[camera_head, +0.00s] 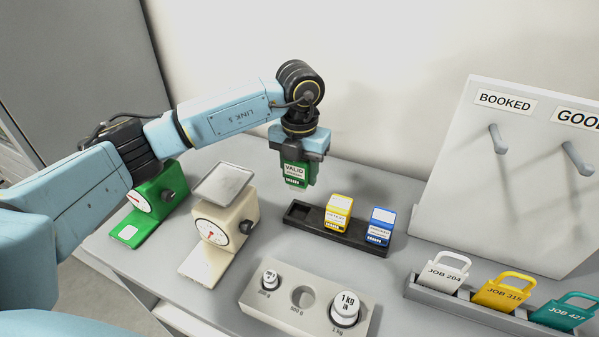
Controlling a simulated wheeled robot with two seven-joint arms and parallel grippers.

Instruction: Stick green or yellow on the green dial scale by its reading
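The green dial scale (154,218) stands at the left of the table. My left arm covers its top and pan, so I cannot see what lies there. Its white dial (138,201) shows partly, with a red mark, but the reading is too small to tell. My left gripper (298,170) points down and is shut on a green block marked VALID (295,174), held above the far left end of the black holder (318,227). The yellow block (338,212) stands in the holder's middle. My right gripper is out of view.
A cream dial scale (222,230) with an empty pan stands right of the green one. In front is a grey weight block (270,311) with a small weight, an empty hole and a 1 kg weight (345,309). A blue block (380,226), job tags (503,292) and a peg board (480,170) are right.

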